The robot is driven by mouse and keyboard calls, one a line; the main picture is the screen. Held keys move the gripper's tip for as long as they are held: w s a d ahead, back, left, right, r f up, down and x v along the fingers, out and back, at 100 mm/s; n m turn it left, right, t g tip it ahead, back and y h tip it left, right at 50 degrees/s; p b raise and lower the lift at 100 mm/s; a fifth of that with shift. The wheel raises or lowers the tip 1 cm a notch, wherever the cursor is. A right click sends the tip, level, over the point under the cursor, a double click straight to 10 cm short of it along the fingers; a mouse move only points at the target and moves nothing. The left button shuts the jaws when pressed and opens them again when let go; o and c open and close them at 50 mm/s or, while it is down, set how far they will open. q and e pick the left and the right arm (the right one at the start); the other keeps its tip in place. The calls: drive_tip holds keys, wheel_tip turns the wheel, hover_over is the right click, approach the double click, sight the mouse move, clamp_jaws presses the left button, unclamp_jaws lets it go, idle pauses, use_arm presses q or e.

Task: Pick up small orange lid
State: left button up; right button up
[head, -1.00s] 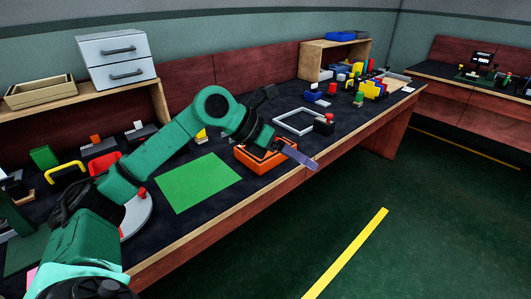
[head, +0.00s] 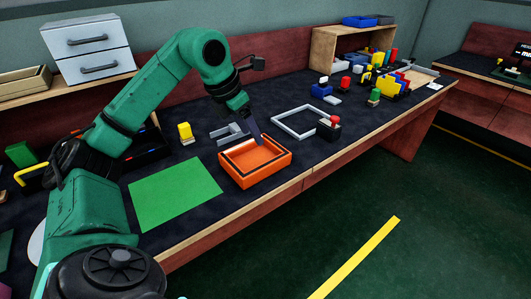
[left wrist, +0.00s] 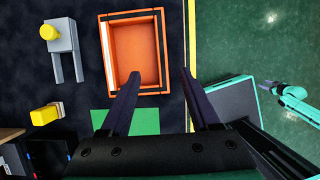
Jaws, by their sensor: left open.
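An orange, open-topped rectangular piece (head: 270,175) with a dark line inside its rim lies near the table's front edge. It also shows in the left wrist view (left wrist: 106,60). I cannot tell a separate small lid from a box there. My left gripper (head: 260,142) points down above it, open and empty. In the left wrist view the left gripper's (left wrist: 160,73) two dark fingers are spread, with the piece's right wall lying between them in the picture. Contact cannot be told. My right gripper (left wrist: 272,87) shows small at the right of the left wrist view, its jaws unclear.
A green mat (head: 175,190) lies left of the orange piece. A grey forked part (head: 228,133) and a yellow-topped block (head: 185,132) stand behind it. A grey square frame (head: 300,121) and a red-topped dark block (head: 329,126) are to the right.

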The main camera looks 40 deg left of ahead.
sight(266, 164)
use_arm(q)
drive_tip(key=x, duration=0.2)
drive_tip(key=s+b+x, duration=0.1)
drive_tip(key=x, duration=0.1)
drive_tip(key=shift+f, duration=0.15)
drive_tip(key=x, duration=0.9)
drive_tip(key=shift+w+f, duration=0.1)
drive_tip(key=shift+w, duration=0.15)
clamp_jaws()
use_arm(e)
drive_tip(key=shift+a+f, duration=0.15)
drive_tip(key=shift+f, duration=0.15)
